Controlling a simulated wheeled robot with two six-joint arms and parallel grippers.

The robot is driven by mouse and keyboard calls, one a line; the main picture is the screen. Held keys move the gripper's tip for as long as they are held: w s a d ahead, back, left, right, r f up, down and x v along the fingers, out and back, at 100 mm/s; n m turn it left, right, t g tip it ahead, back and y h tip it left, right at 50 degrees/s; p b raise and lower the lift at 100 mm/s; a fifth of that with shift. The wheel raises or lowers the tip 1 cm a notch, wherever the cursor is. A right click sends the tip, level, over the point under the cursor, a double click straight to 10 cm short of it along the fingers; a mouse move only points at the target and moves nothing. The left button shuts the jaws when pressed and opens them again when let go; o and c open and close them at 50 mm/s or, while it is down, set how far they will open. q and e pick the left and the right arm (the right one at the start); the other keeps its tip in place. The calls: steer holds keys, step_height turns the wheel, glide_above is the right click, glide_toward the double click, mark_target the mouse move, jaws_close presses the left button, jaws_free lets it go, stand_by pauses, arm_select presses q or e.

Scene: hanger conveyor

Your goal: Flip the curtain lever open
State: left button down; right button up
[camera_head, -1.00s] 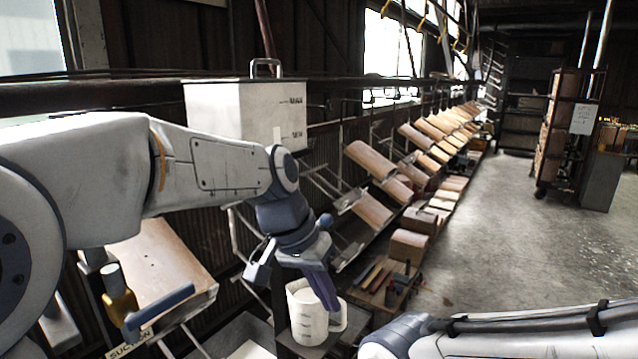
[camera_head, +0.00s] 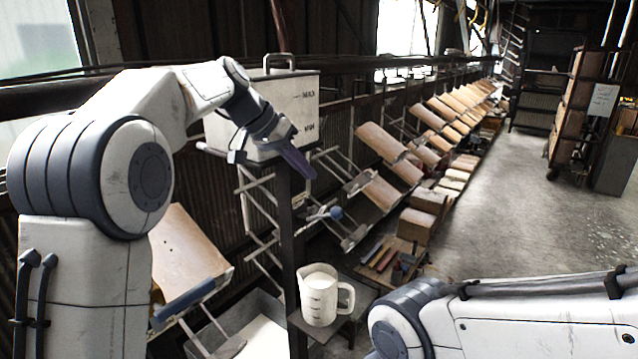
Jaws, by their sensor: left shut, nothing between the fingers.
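A lever with a blue ball knob (camera_head: 335,213) on a short rod shows beside a dark post, right of center-left. I cannot tell for certain that it is the curtain lever. My left gripper (camera_head: 298,163) is shut and empty, its dark purple fingers pointing down to the right in front of the white box's lower right edge. It is above the ball knob and apart from it in the picture. A second lever with a blue handle (camera_head: 184,299) is at the lower left, partly behind my left arm. My right arm shows at the lower right; its gripper is out of view.
A white box (camera_head: 262,118) with a top handle hangs behind my left gripper. A white measuring jug (camera_head: 319,296) stands on a small shelf below. A metal bin (camera_head: 225,318) and a wooden panel (camera_head: 187,255) are at the lower left.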

arm_select(q)
steer(key=p, duration=0.3)
glide_above(322, 215)
steer(key=s+d, duration=0.2)
step_height(322, 215, down, 7)
steer(key=shift+w+a+f, duration=0.15)
steer(key=shift+a+f, duration=0.05)
steer(key=shift+a, duration=0.05)
arm_select(e)
step_height(322, 215, up, 3)
steer(key=shift+f, duration=0.15)
arm_select(q)
steer(key=shift+b, duration=0.3)
